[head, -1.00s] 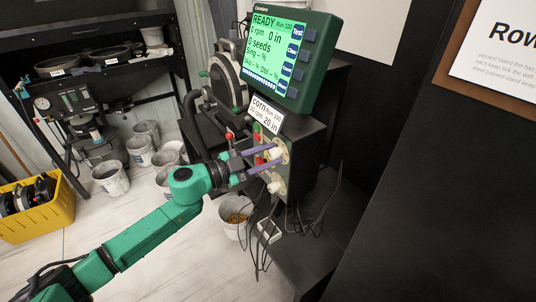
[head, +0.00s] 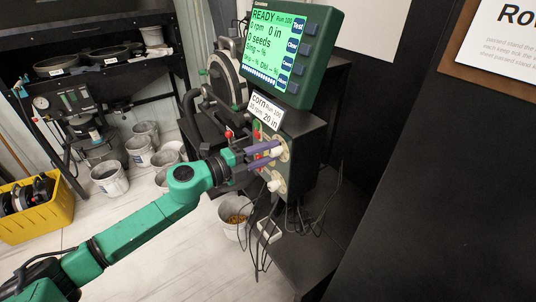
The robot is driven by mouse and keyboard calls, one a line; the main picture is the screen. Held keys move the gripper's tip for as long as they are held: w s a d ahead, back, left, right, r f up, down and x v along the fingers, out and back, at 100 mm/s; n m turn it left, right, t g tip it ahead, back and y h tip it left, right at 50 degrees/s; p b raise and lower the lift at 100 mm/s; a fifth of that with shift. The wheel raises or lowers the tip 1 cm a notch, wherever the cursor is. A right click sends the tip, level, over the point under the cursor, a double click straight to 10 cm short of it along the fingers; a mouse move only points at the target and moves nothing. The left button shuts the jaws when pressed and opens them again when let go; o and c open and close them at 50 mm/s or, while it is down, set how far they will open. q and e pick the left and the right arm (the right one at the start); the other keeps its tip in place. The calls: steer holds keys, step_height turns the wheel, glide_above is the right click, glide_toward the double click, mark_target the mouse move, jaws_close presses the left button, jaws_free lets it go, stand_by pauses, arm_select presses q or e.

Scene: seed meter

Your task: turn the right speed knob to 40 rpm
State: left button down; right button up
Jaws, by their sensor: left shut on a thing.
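The control box (head: 312,150) has a side panel with pale round knobs. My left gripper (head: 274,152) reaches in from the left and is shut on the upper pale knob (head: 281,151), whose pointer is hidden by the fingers. A lower pale knob (head: 274,186) sits free below it. I cannot read the dial marks around either knob. The green screen (head: 275,53) above reads READY, 0 rpm, 0 in and 0 seeds. A white card (head: 265,112) under it reads corn, with rpm and 20 in. My right gripper is not in view.
Black cables (head: 268,240) hang below the box. A round seed meter (head: 228,80) is behind the arm. A yellow crate (head: 38,222) and several buckets stand at left.

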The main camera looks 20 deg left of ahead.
arm_select(q)
steer(key=shift+m+b, duration=0.35)
steer(key=shift+m, duration=0.85)
steer(key=shift+c, duration=2.4)
jaws_free()
steer(key=shift+s+a+f, duration=0.15)
steer(key=b+v, duration=0.3)
steer(key=v, duration=1.1)
steer(key=shift+s+r, duration=0.2)
